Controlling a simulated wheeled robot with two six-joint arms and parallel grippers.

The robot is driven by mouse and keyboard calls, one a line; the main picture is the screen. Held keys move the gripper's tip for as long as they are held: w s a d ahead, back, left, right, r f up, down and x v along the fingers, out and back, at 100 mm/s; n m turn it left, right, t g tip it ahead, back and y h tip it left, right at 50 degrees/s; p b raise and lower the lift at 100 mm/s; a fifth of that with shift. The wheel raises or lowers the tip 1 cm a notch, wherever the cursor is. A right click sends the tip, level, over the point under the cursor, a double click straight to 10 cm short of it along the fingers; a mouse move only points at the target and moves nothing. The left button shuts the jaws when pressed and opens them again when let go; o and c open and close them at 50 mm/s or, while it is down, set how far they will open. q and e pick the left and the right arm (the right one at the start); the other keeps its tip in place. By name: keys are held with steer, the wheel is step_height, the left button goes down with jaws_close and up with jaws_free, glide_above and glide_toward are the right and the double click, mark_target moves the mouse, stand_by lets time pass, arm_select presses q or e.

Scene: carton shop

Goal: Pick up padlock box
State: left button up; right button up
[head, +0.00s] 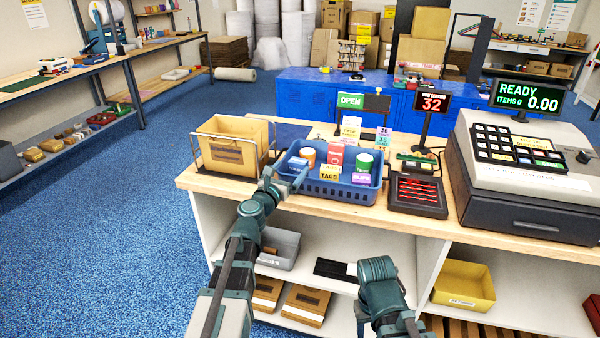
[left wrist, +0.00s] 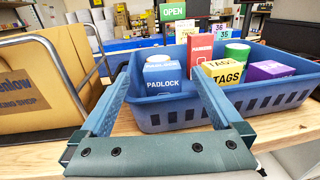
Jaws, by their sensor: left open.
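My left gripper (head: 287,178) is open and empty at the basket's left front corner. In the left wrist view its two fingers point toward the padlock box, which shows between them; I cannot tell whether they touch it. My right arm is low in front of the counter; its gripper does not show.
The basket also holds a red box (head: 335,157), a green-lidded tub (head: 363,162), a yellow tags box (head: 329,173) and a purple box (head: 361,179). A cardboard carton in a wire rack (head: 233,145) stands close left.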

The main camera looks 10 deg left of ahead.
mark_target(296, 164)
arm_select(q)
steer(key=w, duration=0.2)
steer(key=w+d, duration=0.1)
steer(key=w, duration=0.1)
steer(key=shift+w+f, duration=0.2)
steer(key=shift+w, duration=0.1)
steer(key=shift+s, duration=0.1)
steer(key=shift+c, duration=0.7)
jaws_close()
